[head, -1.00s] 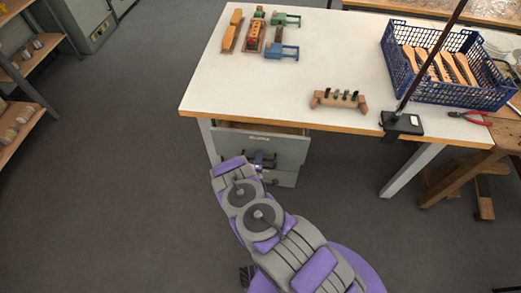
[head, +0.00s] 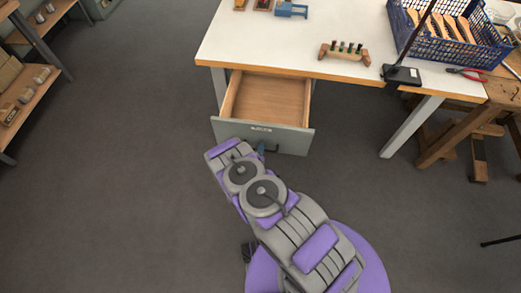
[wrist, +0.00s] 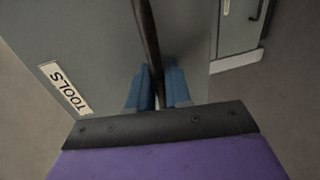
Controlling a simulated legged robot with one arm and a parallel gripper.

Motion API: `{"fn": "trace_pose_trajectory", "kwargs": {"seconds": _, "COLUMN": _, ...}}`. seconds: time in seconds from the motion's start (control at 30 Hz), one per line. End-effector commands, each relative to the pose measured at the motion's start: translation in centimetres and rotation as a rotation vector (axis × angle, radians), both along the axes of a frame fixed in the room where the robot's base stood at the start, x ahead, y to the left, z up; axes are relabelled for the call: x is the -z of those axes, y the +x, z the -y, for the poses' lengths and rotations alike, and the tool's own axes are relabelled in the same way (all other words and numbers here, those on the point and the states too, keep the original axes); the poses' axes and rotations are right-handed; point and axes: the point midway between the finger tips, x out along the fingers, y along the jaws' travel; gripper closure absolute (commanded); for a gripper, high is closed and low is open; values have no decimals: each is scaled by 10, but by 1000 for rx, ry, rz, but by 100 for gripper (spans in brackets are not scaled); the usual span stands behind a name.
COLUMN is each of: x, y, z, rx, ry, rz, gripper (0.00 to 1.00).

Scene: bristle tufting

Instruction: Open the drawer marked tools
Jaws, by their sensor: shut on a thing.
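The grey drawer (head: 285,138) under the white table stands well open in the head view. Its wooden inside (head: 268,98) is bare and looks empty. In the wrist view the drawer front (wrist: 95,45) carries a white label reading TOOLS (wrist: 64,88). The dark bar handle (wrist: 148,45) runs between the two blue fingers of my gripper (wrist: 158,88), which is shut on it. In the head view my gripper (head: 261,148) is at the drawer front, mostly hidden by my arm.
The white table (head: 300,40) holds a wooden rack (head: 344,53), a blue crate of brushes (head: 445,45), a stand base (head: 401,75) and red pliers (head: 465,73). A table leg (head: 412,127) stands right of the drawer. Shelves (head: 30,75) stand far left. The floor on the left is clear.

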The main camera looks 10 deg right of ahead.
Motion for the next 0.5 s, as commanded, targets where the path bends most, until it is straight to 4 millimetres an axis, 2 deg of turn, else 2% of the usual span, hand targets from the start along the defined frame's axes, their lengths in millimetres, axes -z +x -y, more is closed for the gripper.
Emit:
{"fn": "trace_pose_trajectory", "kwargs": {"seconds": 0.43, "x": 3, "y": -2, "z": 1, "rx": 4, "ry": -3, "rz": -9, "gripper": 100}}
{"fn": "trace_pose_trajectory", "kwargs": {"seconds": 0.47, "x": 3, "y": -2, "z": 1, "rx": 4, "ry": -3, "rz": -9, "gripper": 79}}
{"fn": "trace_pose_trajectory", "kwargs": {"seconds": 0.5, "x": 3, "y": -2, "z": 1, "rx": 4, "ry": -3, "rz": -8, "gripper": 75}}
